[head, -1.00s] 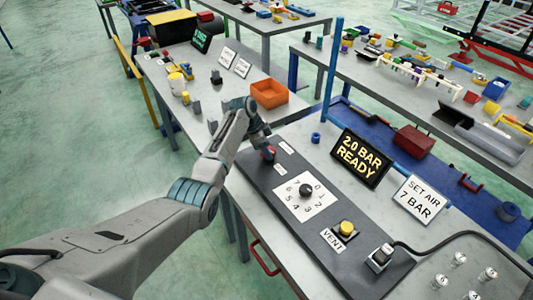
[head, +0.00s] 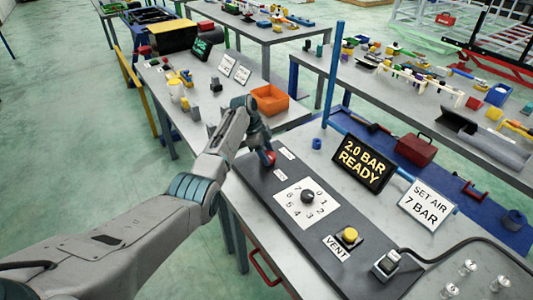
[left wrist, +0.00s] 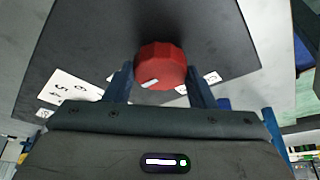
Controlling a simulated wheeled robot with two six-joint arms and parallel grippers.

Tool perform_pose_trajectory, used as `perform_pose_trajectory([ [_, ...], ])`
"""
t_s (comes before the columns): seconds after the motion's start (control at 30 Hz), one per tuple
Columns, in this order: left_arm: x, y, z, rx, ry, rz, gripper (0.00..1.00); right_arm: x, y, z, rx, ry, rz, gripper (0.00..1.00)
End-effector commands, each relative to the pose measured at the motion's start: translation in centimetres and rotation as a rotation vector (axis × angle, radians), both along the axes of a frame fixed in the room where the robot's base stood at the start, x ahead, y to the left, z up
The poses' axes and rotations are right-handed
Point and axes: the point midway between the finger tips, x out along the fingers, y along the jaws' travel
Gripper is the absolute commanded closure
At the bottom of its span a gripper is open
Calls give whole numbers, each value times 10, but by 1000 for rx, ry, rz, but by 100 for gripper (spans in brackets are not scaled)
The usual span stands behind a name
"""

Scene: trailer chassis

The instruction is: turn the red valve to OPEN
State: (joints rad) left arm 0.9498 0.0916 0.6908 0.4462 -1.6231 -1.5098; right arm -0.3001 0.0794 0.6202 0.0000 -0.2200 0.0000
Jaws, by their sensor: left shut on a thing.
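The red valve (head: 268,158) is a round knob at the far left end of the dark panel (head: 250,180). It also shows large in the left wrist view (left wrist: 162,62), with a white mark pointing to the lower left there. My left gripper (left wrist: 160,82) is shut on the valve, one blue finger on each side; in the head view it reaches down onto the knob from above. Two small white labels (head: 287,153) sit beside the valve, too small to read. My right gripper is not in view.
The panel also holds a black dial (head: 307,196) on a numbered plate, a yellow VENT button (head: 350,235) and a switch (head: 388,262). A display (head: 364,162) reads "2.0 BAR READY"; a sign (head: 428,204) reads "SET AIR 7 BAR". An orange bin (head: 270,99) stands beyond.

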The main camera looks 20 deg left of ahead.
Motion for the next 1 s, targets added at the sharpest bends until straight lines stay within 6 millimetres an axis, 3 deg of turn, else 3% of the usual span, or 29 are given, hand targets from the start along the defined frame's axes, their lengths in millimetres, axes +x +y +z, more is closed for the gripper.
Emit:
perform_pose_trajectory([
  [0.1, 0, 0, 0, 0, -1, -1, 73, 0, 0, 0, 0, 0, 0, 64],
  [0.13, 0, 0, 0, 0, -1, -1, 44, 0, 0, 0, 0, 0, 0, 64],
  [0.2, 0, 0, 0, 0, -1, -1, 31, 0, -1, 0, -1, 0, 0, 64],
  [0.23, 0, 0, 0, 0, -1, 0, 28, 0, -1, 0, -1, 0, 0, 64],
  [0.63, 1, 5, 9, 0, -3, 2, 28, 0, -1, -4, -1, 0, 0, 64],
  [1.0, -3, 31, 72, 0, -4, 1, 28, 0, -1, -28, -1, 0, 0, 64],
])
